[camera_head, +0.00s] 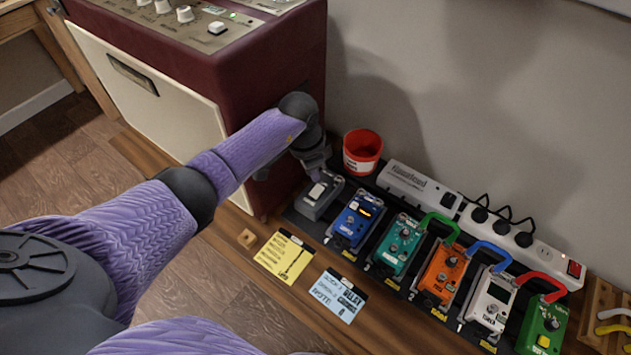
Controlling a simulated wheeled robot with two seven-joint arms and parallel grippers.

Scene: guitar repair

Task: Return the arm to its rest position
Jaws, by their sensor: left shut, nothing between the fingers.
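My left arm (246,152) reaches in from the left in its purple sleeve. My left gripper (316,173) is shut and empty. It points down just above the small grey pedal (320,200) at the left end of the pedal row. I cannot tell whether the fingertips touch the pedal's light switch. My right gripper is not in view.
A dark red amplifier (270,90) stands behind my forearm. A red cup (362,152) and a white power strip (420,187) are by the wall. A blue pedal (355,220) and several others continue right. A yellow card (285,257) and a blue card (337,296) lie in front.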

